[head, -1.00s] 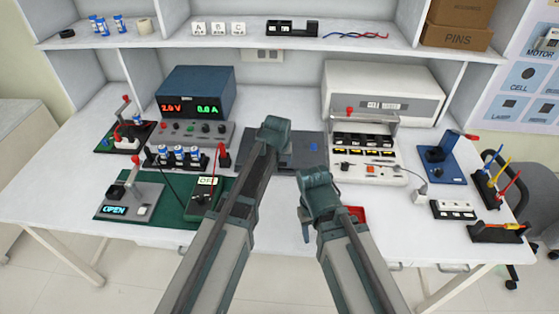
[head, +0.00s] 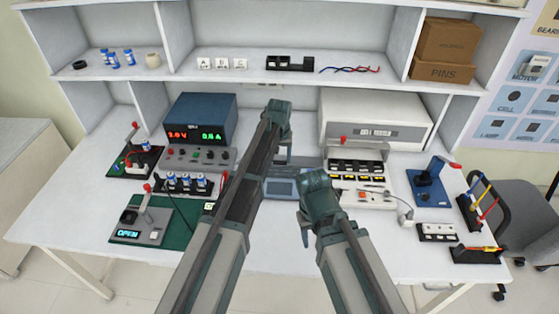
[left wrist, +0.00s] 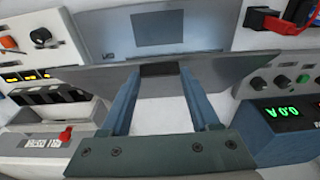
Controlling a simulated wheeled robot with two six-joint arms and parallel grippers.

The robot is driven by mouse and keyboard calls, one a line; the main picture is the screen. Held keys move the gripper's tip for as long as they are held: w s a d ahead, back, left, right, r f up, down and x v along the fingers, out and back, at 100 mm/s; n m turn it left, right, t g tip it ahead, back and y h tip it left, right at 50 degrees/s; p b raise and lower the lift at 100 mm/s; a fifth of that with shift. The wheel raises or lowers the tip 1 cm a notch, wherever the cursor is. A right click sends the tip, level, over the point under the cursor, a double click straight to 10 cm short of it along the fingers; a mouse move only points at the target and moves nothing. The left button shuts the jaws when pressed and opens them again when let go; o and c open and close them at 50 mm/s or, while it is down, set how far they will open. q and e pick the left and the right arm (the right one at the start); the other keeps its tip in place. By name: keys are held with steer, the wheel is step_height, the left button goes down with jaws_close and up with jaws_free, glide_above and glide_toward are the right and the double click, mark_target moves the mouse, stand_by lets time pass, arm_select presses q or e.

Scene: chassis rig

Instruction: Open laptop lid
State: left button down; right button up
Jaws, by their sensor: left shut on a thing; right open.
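The laptop is at the middle of the bench, partly hidden behind my arms in the head view. Its blue-grey base (head: 283,190) lies on the bench, and its grey lid (head: 308,163) stands raised at the back. My left gripper (head: 282,153) is at the lid, and its arm hides part of the laptop. In the left wrist view, the left gripper (left wrist: 158,70) is shut on the lid (left wrist: 222,70); the base (left wrist: 160,28) with a darker rectangle shows beyond. My right gripper (head: 306,222) is open and empty, in front of the laptop.
A power supply (head: 202,122) with lit digits stands left of the laptop. A white instrument (head: 375,115) and a switch box (head: 360,180) stand right. A green mat (head: 178,232) with devices lies front left. A shelf (head: 290,75) runs above the back.

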arm_select(q)
steer(key=shift+w+r, duration=0.35)
steer(key=shift+w, duration=0.25)
steer(key=shift+c, duration=2)
jaws_free()
steer(key=shift+w+f, duration=0.1)
steer(key=shift+o, duration=1.4)
